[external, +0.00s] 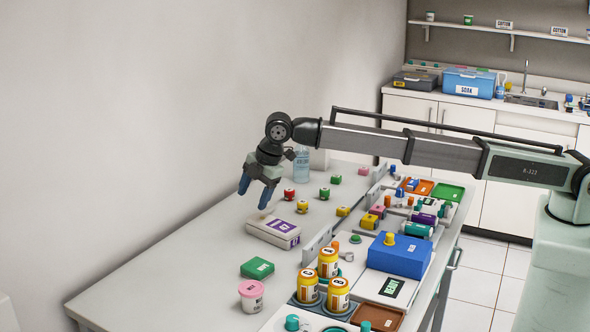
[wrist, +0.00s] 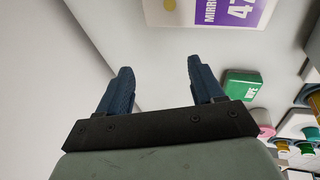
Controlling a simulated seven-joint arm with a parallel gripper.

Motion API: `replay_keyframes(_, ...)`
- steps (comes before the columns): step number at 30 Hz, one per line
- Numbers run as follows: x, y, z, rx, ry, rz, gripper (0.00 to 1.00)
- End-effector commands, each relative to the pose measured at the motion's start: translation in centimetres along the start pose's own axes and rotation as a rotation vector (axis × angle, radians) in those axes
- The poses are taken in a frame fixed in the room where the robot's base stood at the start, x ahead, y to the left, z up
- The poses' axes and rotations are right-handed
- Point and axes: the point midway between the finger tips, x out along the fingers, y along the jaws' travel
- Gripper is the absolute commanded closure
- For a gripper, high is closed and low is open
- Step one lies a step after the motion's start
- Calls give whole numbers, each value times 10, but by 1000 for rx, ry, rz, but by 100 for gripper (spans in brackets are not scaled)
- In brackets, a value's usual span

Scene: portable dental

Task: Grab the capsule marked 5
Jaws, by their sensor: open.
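I cannot read a 5 on anything. My gripper (external: 254,192) is open and empty, fingers pointing down, above the table left of the small pieces. In the wrist view its blue fingers (wrist: 158,75) are spread with only bare surface between them.
A white-and-purple mirror box (external: 273,231) lies below and right of my gripper; it also shows in the wrist view (wrist: 205,12). A green wipe box (external: 257,268), pink-lidded cup (external: 251,295) and blue box (external: 400,254) stand nearer the front. The table's left part is clear beside the wall.

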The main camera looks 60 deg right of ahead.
Motion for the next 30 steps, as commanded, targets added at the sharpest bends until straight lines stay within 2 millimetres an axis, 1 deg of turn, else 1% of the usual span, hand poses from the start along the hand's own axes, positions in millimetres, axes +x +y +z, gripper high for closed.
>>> replay_keyframes(1, -1, 16, 27, 27, -24, -25, 33)
replay_keyframes(2, -2, 24, 43, 41, -38, -42, 33)
replay_keyframes(3, -4, 32, 63, 58, -55, -65, 33)
replay_keyframes(5, -6, 45, 94, 84, -78, -101, 33)
replay_keyframes(6, -9, 52, 114, 102, -93, -125, 33)
replay_keyframes(8, -13, 62, 144, 128, -115, -161, 33)
replay_keyframes(9, -16, 68, 162, 143, -127, -183, 33)
replay_keyframes(12, -23, 79, 203, 177, -149, -234, 33)
replay_keyframes(15, -30, 85, 232, 202, -166, -273, 33)
replay_keyframes(18, -34, 89, 251, 217, -175, -298, 33)
replay_keyframes(21, -36, 90, 260, 224, -179, -311, 33)
replay_keyframes(23, -34, 89, 262, 226, -180, -314, 33)
replay_keyframes(26, -27, 86, 264, 225, -180, -314, 33)
replay_keyframes(30, -10, 80, 266, 225, -181, -315, 33)
